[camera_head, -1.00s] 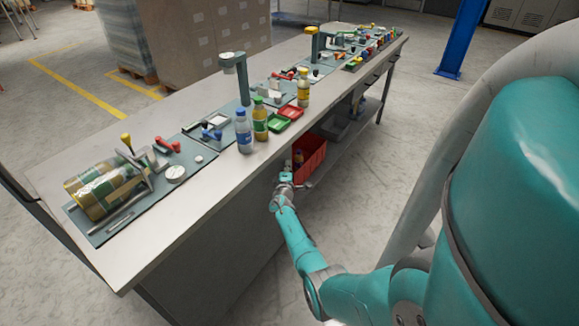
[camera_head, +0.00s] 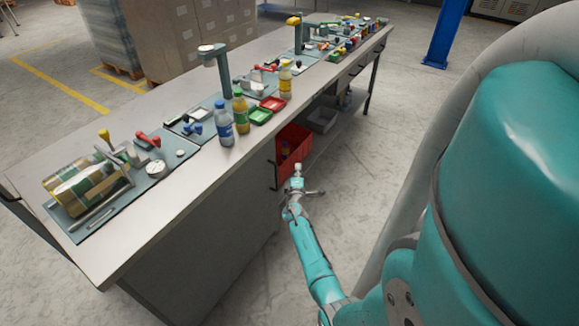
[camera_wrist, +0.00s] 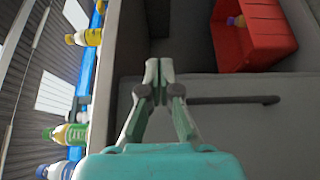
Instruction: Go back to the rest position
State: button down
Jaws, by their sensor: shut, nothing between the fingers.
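My gripper (camera_head: 297,180) is in front of the bench's near side, low beside the red crate. In the wrist view its two fingers (camera_wrist: 159,70) meet at the tips, with nothing between them. My teal arm reaches to it from the lower right of the head view. The gripper appears apart from the bench front.
The bench (camera_head: 200,190) carries bottles, among them a blue-capped one (camera_head: 223,124), trays and fixtures. A red crate (camera_head: 300,138) holding a small bottle (camera_wrist: 237,21) sits in the open space below. A dark bar handle (camera_wrist: 235,100) is on the bench front. Floor to the right is clear.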

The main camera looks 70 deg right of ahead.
jog(key=shift+s+a, duration=0.15)
jog(key=shift+s, duration=0.25)
jog(key=w+a+f+t+y, duration=0.15)
jog(key=a+f, duration=0.25)
jog(key=a, duration=0.7)
jog(key=a+f+t+y, duration=0.2)
jog(key=a+f+y, duration=0.15)
jog(key=a, duration=0.85)
jog(key=s+a+t+y, duration=0.1)
jog(key=s+a+y, duration=0.1)
jog(key=a, duration=0.6)
jog(key=s+a+t+y, duration=0.2)
jog(key=a, duration=0.6)
jog(key=s+a+r+m+t+y, duration=0.1)
jog(key=s+a+r+y, duration=0.1)
jog(key=s+a+r, duration=0.35)
jog(key=s+a+r+t+y, duration=0.1)
jog(key=s+a+r+y, duration=0.15)
jog(key=a, duration=0.65)
jog(key=s+a+r+y, duration=0.1)
jog(key=s+a+r, duration=0.1)
jog(key=r, duration=0.3)
jog(key=s+a+r+m+t+y, duration=0.1)
jog(key=s+a+r, duration=0.1)
jog(key=s+r, duration=0.2)
jog(key=s+a+r+m+y, duration=0.1)
jog(key=s+a+r+y, duration=0.1)
jog(key=r, duration=0.5)
jog(key=shift+s+a+r, duration=0.25)
jog(key=shift+s, duration=0.6)
